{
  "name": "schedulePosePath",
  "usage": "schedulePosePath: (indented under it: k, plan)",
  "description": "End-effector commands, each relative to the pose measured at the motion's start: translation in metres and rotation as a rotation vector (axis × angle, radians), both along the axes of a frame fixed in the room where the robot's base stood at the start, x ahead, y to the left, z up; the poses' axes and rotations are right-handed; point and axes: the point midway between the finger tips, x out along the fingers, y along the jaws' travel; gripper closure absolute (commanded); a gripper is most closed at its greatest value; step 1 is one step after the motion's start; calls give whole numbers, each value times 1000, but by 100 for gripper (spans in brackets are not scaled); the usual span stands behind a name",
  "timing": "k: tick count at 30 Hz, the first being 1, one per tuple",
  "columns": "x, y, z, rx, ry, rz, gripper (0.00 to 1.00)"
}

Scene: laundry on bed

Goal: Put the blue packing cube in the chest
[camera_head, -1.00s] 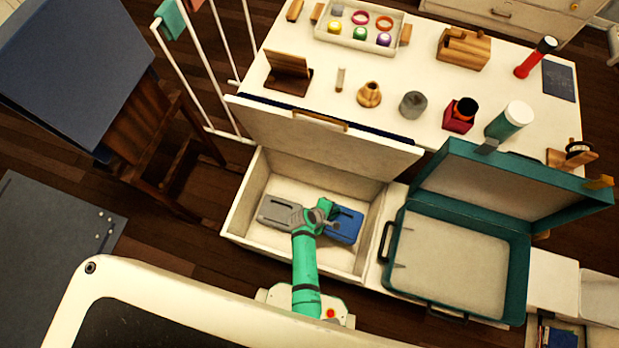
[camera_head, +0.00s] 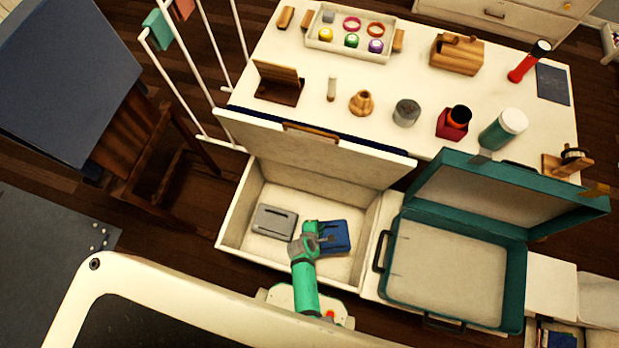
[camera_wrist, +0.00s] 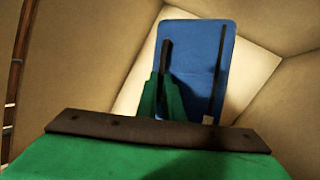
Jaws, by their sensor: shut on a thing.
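The blue packing cube (camera_head: 338,236) is a flat blue block within the walls of the open white chest (camera_head: 232,220), on its right side. It also shows in the wrist view (camera_wrist: 203,50), with a dark strip along it. My gripper (camera_head: 318,238) is at the cube's left part and is shut on it. I cannot tell whether the cube touches the chest floor.
A grey flat case (camera_head: 273,220) lies in the chest's left part. The chest lid (camera_head: 300,148) stands open at the back. An open, empty teal suitcase (camera_head: 388,262) is to the right. A white table (camera_head: 300,110) with several small objects is behind.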

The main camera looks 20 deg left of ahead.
Motion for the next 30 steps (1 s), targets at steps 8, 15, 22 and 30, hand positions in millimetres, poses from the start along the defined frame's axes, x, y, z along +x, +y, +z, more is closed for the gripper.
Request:
schedulePosePath:
  k: [8, 15, 22, 30]
  plan:
    - [1, -9, -28, -1, 2, -19, 100]
    - [1, -9, -57, -2, 1, -21, 100]
    - [0, -2, -70, -2, 1, -4, 100]
    - [1, -6, -96, -2, 1, -14, 100]
